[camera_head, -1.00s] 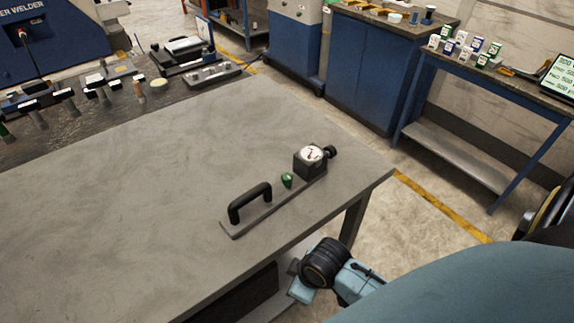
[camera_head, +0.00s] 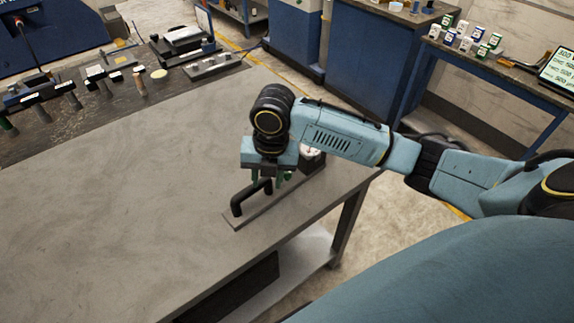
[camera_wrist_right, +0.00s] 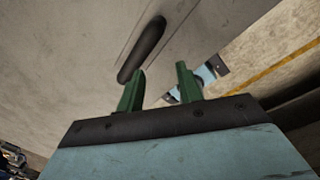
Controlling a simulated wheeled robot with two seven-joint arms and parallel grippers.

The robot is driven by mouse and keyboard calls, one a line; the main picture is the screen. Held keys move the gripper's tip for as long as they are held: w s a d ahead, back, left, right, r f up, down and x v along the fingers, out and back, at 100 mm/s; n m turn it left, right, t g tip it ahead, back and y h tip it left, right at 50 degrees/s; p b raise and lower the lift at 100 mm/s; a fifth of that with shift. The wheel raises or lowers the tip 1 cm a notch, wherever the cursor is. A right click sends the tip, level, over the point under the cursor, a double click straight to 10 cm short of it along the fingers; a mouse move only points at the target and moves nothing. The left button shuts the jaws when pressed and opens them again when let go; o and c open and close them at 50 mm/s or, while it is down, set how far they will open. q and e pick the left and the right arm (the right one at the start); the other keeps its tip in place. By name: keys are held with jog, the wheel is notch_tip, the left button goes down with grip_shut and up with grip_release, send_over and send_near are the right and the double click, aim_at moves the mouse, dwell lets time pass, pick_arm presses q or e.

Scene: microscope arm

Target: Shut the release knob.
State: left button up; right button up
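The fixture is a flat grey bar (camera_head: 244,220) on the table, with a black arched handle (camera_head: 238,205) at its near left end. The handle also shows in the wrist view (camera_wrist_right: 143,50), just beyond the fingertips. At the bar's far end, the dial block (camera_head: 314,163) is partly hidden behind my right arm. The green knob seen earlier between handle and dial is hidden or cannot be told from my green fingers. My right gripper (camera_head: 268,183) points down over the handle's far end, its fingers apart with nothing visible between them (camera_wrist_right: 160,72). My left gripper is out of view.
The grey table (camera_head: 120,210) is bare to the left of the fixture. A dark mat (camera_head: 100,115) with several tools lies at the back left. The table's right edge is close behind the fixture. A side bench (camera_head: 490,70) with small boxes stands farther off.

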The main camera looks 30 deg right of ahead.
jog(key=w+d+r+n+h, duration=0.1)
jog(key=w+d+r+n, duration=0.4)
jog(key=d+r, duration=0.25)
jog(key=shift+g, duration=0.4)
jog(key=f, duration=0.9)
jog(key=d+f, duration=0.1)
jog(key=f, duration=0.3)
jog(key=shift+s+f+b, duration=0.1)
jog(key=shift+f+b, duration=0.15)
jog(key=shift+b, duration=0.1)
jog(key=c, duration=0.7)
